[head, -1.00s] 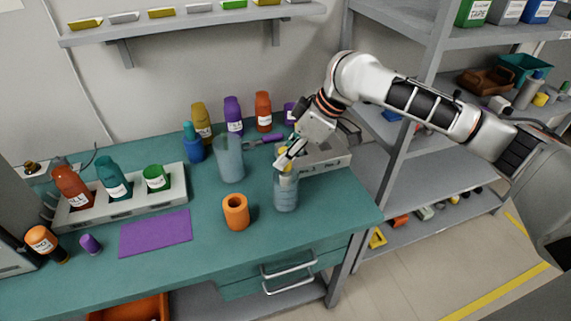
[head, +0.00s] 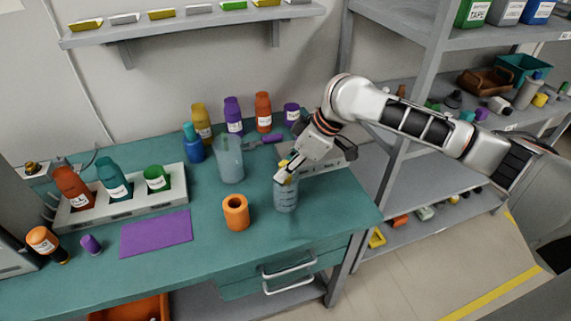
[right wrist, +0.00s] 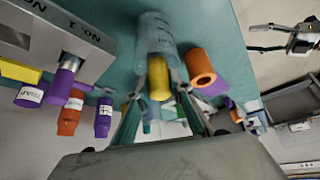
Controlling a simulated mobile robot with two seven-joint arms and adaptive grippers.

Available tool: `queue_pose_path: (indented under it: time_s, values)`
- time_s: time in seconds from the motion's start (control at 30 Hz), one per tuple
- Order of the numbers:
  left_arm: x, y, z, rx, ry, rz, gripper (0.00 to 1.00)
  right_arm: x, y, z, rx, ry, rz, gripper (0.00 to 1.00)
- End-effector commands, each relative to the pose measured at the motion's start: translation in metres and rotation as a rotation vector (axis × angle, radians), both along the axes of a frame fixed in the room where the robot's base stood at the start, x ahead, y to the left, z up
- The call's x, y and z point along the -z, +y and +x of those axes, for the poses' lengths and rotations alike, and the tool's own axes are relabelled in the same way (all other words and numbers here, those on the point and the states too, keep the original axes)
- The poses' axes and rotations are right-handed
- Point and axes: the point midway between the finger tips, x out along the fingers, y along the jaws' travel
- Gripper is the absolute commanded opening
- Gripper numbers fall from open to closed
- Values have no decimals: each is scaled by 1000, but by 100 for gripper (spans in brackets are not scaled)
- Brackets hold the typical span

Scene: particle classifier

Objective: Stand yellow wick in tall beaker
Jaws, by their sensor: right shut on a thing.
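My right gripper (head: 287,174) is shut on the yellow wick (right wrist: 158,78), a short yellow cylinder. It holds the wick at the mouth of a clear bluish beaker with dark marks (head: 286,197). The beaker also shows in the right wrist view (right wrist: 155,32), behind the wick. The wick's lower end seems to overlap the mouth; I cannot tell how deep it sits. A second clear, taller-looking vessel (head: 229,160) stands further left. My left gripper is outside the head view; a small gripper-like shape (right wrist: 285,38) at the right wrist view's upper right may be it.
An orange hollow cylinder (head: 236,213) stands left of the marked beaker. A grey box (head: 320,162) is just behind it. Several bottles and a purple tool (head: 265,139) are at the back. A purple mat (head: 155,233) and a bottle rack (head: 125,205) are left.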

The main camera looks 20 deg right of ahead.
Motion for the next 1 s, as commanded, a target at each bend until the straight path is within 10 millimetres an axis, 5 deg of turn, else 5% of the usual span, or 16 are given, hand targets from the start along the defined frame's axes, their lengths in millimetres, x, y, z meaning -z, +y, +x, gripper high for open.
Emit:
queue_pose_path:
  time_s: [0.1,0.63,1.0]
  values:
    - [0,0,0,0,0,0,58,0,0,0,0,0,0,38]
    - [18,0,-3,0,8,1,58,-11,0,1,0,-5,1,38]
    - [-4,0,0,1,2,1,58,-84,-35,-19,2,-5,-2,38]
